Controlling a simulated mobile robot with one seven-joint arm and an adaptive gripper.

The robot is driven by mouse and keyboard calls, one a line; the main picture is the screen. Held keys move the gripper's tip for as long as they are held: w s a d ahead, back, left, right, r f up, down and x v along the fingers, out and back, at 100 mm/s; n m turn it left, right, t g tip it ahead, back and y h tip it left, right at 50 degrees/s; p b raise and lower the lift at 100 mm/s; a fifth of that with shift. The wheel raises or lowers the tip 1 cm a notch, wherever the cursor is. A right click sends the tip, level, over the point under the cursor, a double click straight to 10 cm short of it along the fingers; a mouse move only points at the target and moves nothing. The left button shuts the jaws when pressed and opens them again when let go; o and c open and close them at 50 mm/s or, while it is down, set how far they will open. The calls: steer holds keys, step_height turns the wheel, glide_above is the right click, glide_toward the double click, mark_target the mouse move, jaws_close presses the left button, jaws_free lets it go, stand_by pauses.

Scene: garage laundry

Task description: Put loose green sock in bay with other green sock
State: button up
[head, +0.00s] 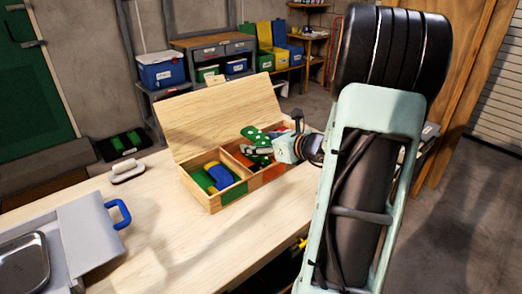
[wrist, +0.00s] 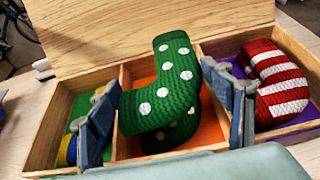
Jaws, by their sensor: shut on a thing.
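A green sock with white dots (wrist: 165,90) is between the two fingers of my gripper (wrist: 170,115) in the wrist view. It is held over the middle, orange-floored bay of an open wooden box (wrist: 85,72). More dotted green fabric (wrist: 178,136) shows lower in that bay; it looks like another green sock, partly hidden by the upper one. In the head view, the green dotted fabric (head: 254,136) shows at the box's middle beside my gripper (head: 272,150). I cannot tell whether the held sock touches the bay floor.
The left, green-floored bay holds a blue and yellow item (head: 217,177). The right, purple-floored bay holds a red-and-white striped sock (wrist: 278,84). Wooden dividers separate the bays, and the raised lid (head: 220,112) stands behind. A grey case with a blue handle (head: 119,213) is at left.

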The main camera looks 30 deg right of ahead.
steer(key=shift+s+f, duration=0.1)
steer(key=shift+f, duration=0.95)
steer(key=shift+f+b, duration=0.65)
steer(key=shift+b, duration=0.1)
steer(key=o, duration=1.1)
steer(key=shift+d, duration=0.1)
steer(key=shift+r, duration=0.15)
steer(key=shift+r+p, duration=0.55)
steer(key=shift+p, duration=0.2)
steer(key=p+v, duration=0.1)
steer(key=v, duration=1.1)
